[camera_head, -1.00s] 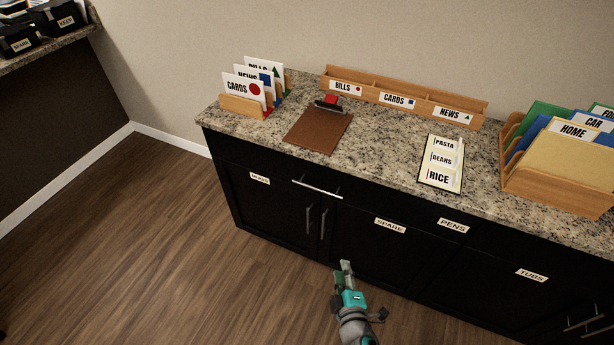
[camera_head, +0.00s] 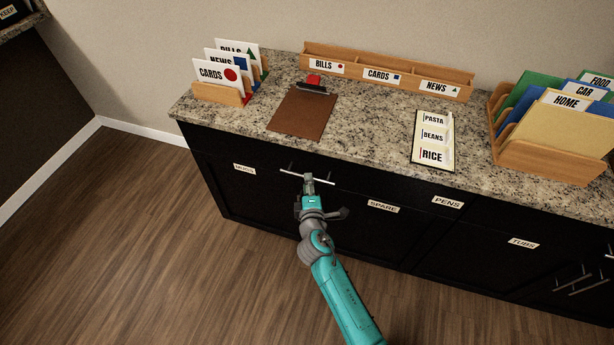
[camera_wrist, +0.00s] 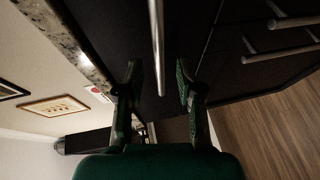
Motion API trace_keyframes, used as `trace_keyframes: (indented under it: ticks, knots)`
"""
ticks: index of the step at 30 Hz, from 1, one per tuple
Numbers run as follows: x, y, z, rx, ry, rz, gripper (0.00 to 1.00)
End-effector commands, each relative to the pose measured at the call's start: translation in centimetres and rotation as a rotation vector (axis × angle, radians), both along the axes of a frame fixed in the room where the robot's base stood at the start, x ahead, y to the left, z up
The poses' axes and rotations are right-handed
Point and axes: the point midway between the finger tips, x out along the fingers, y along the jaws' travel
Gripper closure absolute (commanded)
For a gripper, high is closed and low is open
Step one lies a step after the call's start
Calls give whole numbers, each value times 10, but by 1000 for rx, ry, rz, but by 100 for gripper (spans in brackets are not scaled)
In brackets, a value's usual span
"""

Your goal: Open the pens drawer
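The label reading PENS (camera_head: 447,201) is on the upper black front of the cabinet, under the counter edge. A horizontal silver bar handle (camera_head: 321,179) is on the upper front to its left. I see no gap showing the drawer pulled out. My gripper (camera_head: 308,177) is at this handle in the head view and partly covers it. In the wrist view my gripper (camera_wrist: 158,78) is open, with the handle bar (camera_wrist: 156,40) between its two fingers. A gap shows on each side of the bar, and I cannot tell any contact.
Doors below carry a SPARE label (camera_head: 383,206) and a partly unclear label (camera_head: 245,169). A TUBS label (camera_head: 523,243) and more handles (camera_head: 573,281) are at right. The granite counter holds a clipboard (camera_head: 300,112), card holders and a folder rack (camera_head: 545,160). Floor (camera_head: 150,240) is free.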

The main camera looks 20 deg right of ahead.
Motion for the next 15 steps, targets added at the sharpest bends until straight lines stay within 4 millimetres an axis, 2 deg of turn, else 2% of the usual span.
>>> trace_keyframes:
  ticks: [1,6,15]
  knots:
    - [9,-2,-1,1,-1,-1,63]
    - [27,-7,-5,1,0,-1,63]
    - [36,-9,-7,1,0,0,63]
